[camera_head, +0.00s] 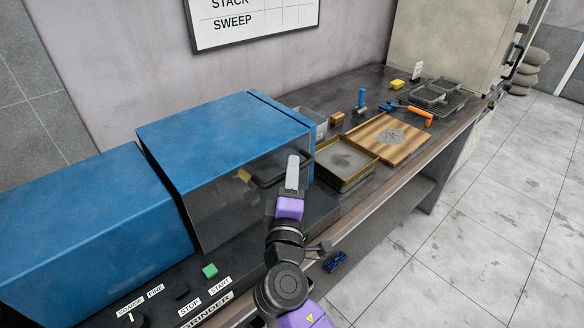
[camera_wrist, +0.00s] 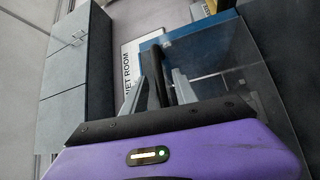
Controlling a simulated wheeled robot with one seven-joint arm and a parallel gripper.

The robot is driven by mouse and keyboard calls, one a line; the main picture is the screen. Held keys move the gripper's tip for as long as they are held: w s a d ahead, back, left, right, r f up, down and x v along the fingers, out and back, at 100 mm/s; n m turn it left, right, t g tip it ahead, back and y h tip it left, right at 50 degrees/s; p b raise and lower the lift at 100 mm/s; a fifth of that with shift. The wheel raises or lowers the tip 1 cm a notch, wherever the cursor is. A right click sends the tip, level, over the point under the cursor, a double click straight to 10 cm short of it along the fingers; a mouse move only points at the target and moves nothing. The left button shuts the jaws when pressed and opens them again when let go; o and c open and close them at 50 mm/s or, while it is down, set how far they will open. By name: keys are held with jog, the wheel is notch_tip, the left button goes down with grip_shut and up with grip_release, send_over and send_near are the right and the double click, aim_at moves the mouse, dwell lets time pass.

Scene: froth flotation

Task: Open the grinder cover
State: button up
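The blue grinder (camera_head: 225,140) stands at the left on the bench. Its see-through cover (camera_head: 215,215) hangs upright over the front and looks closed; it also shows in the wrist view (camera_wrist: 245,75). A dark bar handle (camera_head: 268,184) sticks out from the cover. My gripper (camera_head: 292,172) is at the handle's right part, in front of the cover. In the wrist view the dark handle bar (camera_wrist: 154,75) lies between the two grey fingers of my gripper (camera_wrist: 160,88), which sit close against both sides of it. The exact contact is partly hidden.
A square pan of grey powder (camera_head: 347,160) and a wooden board (camera_head: 388,138) lie right of the grinder. Green START button (camera_head: 210,271) and other controls sit in front. The far bench holds an orange-handled tool (camera_head: 413,114) and wire trays (camera_head: 437,95).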

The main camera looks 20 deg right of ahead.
jog(key=shift+w+d, duration=0.15)
jog(key=shift+w, duration=0.15)
grip_shut()
dwell(1.3)
